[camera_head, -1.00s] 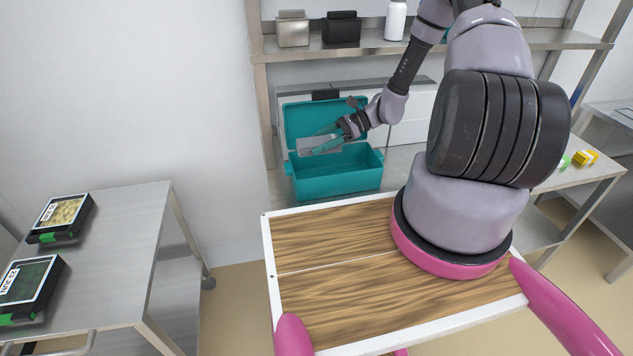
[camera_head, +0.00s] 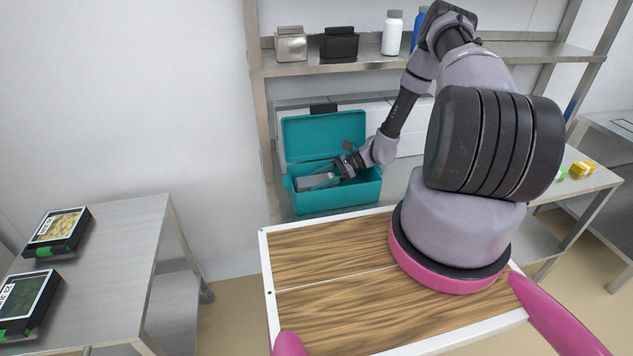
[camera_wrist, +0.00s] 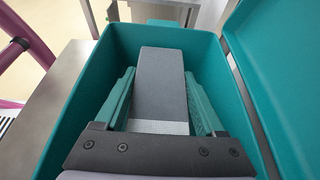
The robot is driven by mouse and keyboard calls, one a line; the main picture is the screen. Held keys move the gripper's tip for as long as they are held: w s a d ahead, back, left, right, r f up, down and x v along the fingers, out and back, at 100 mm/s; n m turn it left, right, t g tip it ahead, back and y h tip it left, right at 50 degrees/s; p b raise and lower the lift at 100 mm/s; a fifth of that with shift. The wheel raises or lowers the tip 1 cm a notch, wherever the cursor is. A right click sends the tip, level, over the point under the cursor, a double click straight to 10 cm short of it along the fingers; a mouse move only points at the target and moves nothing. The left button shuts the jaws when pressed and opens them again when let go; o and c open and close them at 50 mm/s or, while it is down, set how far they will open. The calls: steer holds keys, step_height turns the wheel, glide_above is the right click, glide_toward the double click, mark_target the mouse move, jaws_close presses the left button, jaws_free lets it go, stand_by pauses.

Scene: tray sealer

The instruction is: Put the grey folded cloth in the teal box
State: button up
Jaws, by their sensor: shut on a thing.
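The teal box (camera_head: 337,198) stands open on the steel bench below the shelf, its lid (camera_head: 322,137) raised at the back. My gripper (camera_head: 320,181) reaches down into the box from the right. It is shut on the grey folded cloth (camera_wrist: 160,84), which also shows inside the box in the head view (camera_head: 313,182). In the wrist view the teal fingers of my gripper (camera_wrist: 160,103) lie along both sides of the cloth, within the box walls (camera_wrist: 75,103). Whether the cloth touches the box floor cannot be told.
A shelf (camera_head: 440,60) above the box holds a metal container (camera_head: 291,45), a black container (camera_head: 339,44) and bottles (camera_head: 392,34). A steel table (camera_head: 105,235) at left holds two black trays (camera_head: 58,232). A yellow item (camera_head: 582,170) lies at right.

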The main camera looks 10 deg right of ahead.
steer(key=shift+f, duration=0.15)
steer(key=shift+f, duration=0.4)
steer(key=o, duration=1.3)
steer(key=shift+s, duration=0.1)
steer(key=shift+o, duration=0.2)
steer(key=shift+r, duration=0.35)
steer(key=v, duration=1.2)
steer(key=shift+r, duration=0.25)
